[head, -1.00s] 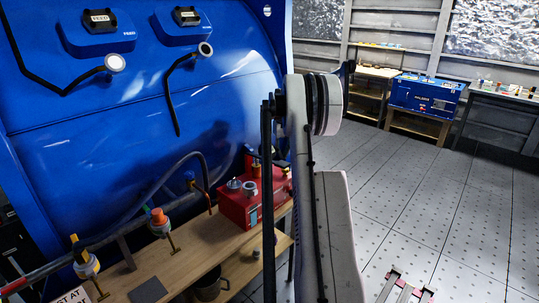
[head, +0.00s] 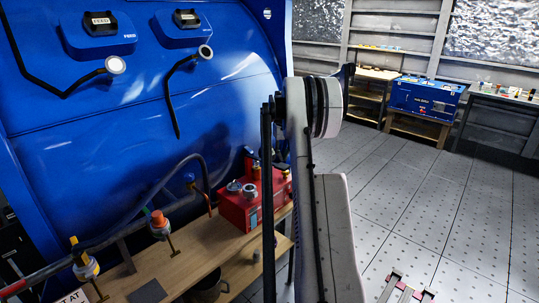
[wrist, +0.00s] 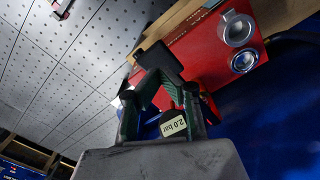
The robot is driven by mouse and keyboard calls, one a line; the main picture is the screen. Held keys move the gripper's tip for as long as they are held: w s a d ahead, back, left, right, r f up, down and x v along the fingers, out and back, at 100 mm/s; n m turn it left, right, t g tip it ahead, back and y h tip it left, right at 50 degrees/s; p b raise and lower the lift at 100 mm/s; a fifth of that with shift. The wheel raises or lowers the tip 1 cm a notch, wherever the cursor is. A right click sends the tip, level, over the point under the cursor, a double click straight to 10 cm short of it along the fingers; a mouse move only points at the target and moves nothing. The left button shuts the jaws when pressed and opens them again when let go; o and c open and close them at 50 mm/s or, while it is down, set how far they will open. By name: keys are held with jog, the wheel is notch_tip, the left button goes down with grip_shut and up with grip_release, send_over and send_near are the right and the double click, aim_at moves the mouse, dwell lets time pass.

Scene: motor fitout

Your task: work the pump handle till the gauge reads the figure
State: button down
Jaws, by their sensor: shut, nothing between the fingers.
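The red pump box (head: 236,208) sits on the wooden bench beside the blue tank, with two round silver fittings on top. The box also shows in the wrist view (wrist: 200,52), with its round fittings at upper right. My gripper (wrist: 157,62) is in front of the box in the wrist view, its fingers closed together at the tips and empty. A label reading "2.0 bar" (wrist: 173,126) shows between the finger links, next to a dark part. I cannot make out the pump handle or a gauge reading. My arm hides the right part of the box in the head view.
The bench (head: 185,262) also carries valves with an orange cap (head: 157,217) and a yellow cap (head: 76,247). A dark mug (head: 208,288) stands low beside it. A blue chest (head: 427,99) stands far back. The perforated floor (head: 400,200) is mostly clear.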

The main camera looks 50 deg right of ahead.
dwell(0.3)
jog(key=shift+w+f+b, duration=0.5)
jog(key=shift+f+b, duration=2.25)
jog(key=shift+f, duration=1.65)
jog(key=shift+s+r+p, duration=0.15)
jog(key=shift+r+p, duration=0.45)
jog(key=shift+r, duration=0.9)
jog(key=shift+s+r+p, duration=0.2)
jog(key=shift+r+p, duration=0.35)
jog(key=shift+r, duration=0.9)
jog(key=shift+s+r+p, duration=0.15)
jog(key=shift+r+p, duration=0.45)
jog(key=shift+r, duration=0.9)
jog(key=shift+f, duration=0.15)
jog(key=shift+w+f+b, duration=0.5)
jog(key=shift+f+b, duration=2.05)
jog(key=shift+f, duration=1.75)
jog(key=shift+s+r+p, duration=0.15)
jog(key=shift+r+p, duration=0.45)
jog(key=shift+r, duration=0.9)
jog(key=shift+s+r+p, duration=0.2)
jog(key=shift+r+p, duration=0.45)
jog(key=shift+r, duration=0.8)
jog(key=shift+s+r+p, duration=0.15)
jog(key=shift+r+p, duration=0.45)
jog(key=shift+r, duration=0.9)
jog(key=shift+f, duration=0.1)
